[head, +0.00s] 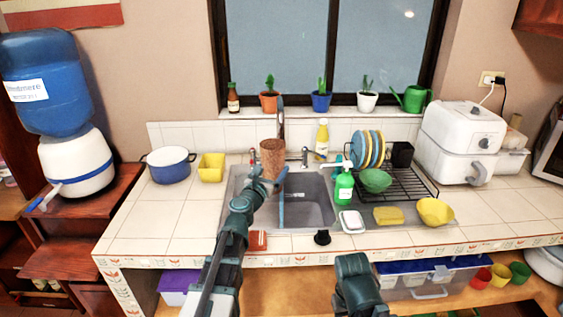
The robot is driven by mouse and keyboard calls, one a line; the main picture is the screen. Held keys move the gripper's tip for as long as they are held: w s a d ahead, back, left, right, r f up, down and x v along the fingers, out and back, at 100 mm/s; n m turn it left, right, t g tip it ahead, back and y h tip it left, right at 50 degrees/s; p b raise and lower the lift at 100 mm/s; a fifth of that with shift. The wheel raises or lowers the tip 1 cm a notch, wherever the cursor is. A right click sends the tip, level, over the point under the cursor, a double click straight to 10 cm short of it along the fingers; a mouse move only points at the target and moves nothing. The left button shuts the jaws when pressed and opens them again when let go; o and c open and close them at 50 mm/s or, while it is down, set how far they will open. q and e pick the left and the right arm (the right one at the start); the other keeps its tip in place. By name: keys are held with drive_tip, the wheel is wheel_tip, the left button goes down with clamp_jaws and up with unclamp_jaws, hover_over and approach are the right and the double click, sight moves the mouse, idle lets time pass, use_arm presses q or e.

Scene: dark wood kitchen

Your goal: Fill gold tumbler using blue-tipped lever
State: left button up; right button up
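The gold tumbler (272,155), a mottled brown-gold cylinder, is upright over the back of the sink (308,203), close to the tall faucet spout (281,117). My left gripper (274,183) is at its lower part and appears shut on it; the fingers are too small to see clearly. A tap handle stands on each side of the tumbler, one left (253,156) and one right (304,155); their tip colours are not clear. The water dispenser (75,167) at far left has a spout with a bluish end (40,204). Only a link of my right arm shows at bottom.
A blue pot (168,167) and yellow container (211,168) stand left of the sink. A green soap bottle (344,188), dish rack (408,185), yellow bowl (435,212) and white air fryer (460,140) are right. The counter's front left is clear.

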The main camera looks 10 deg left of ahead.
use_arm(q)
drive_tip(key=shift+f+b, duration=0.85)
drive_tip(key=shift+b, duration=0.05)
wheel_tip(320, 180, down, 5)
drive_tip(key=b, duration=0.4)
drive_tip(key=shift+b, duration=0.4)
drive_tip(key=w, duration=0.8)
drive_tip(key=shift+d+r+p, duration=0.3)
drive_tip(key=shift+d+r, duration=0.05)
drive_tip(key=shift+d, duration=0.1)
drive_tip(key=shift+s, duration=0.15)
